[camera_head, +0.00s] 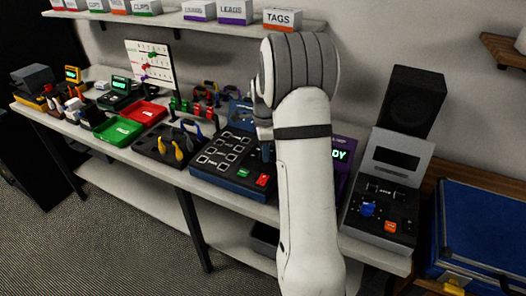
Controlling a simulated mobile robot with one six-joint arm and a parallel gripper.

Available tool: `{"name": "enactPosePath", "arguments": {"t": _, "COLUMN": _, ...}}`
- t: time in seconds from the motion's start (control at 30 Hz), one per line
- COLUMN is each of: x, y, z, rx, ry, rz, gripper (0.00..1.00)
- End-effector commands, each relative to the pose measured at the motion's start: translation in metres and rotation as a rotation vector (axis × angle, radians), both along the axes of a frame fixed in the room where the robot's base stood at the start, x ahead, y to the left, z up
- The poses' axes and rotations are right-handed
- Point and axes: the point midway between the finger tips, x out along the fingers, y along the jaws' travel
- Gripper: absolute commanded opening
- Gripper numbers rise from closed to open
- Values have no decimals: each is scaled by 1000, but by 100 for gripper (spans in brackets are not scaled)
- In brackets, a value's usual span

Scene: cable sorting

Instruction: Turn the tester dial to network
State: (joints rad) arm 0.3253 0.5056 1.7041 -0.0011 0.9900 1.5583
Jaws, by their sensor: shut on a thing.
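A blue box with a dark top panel (222,158), which looks like the tester, sits on the bench left of my arm. Its panel has several white-outlined squares, and a green and a red button near its front right corner. My gripper (266,150) points down at the right part of this panel, partly hidden by my white forearm. Its fingers are dark and small here, and shut on what appears to be the tester dial. The dial and its pointer are hidden, so I cannot read its setting.
A purple unit with a green display (340,155) is partly behind my arm. A grey device with a blue knob (368,208) stands at the right. A tray with pliers (172,146), a green tray (118,130) and a red tray (147,111) lie left. A shelf (180,20) with labelled boxes runs above.

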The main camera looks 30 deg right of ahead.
Motion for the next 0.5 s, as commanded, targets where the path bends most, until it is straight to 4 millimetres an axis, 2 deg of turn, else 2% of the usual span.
{"name": "enactPosePath", "arguments": {"t": 0.4, "x": -4, "y": 1, "z": -4, "rx": 4, "ry": 13, "rz": -7, "gripper": 9}}
{"name": "enactPosePath", "arguments": {"t": 0.43, "x": -4, "y": 1, "z": -4, "rx": 4, "ry": 13, "rz": -7, "gripper": 32}}
{"name": "enactPosePath", "arguments": {"t": 0.5, "x": -3, "y": 1, "z": -4, "rx": 4, "ry": 12, "rz": -7, "gripper": 38}}
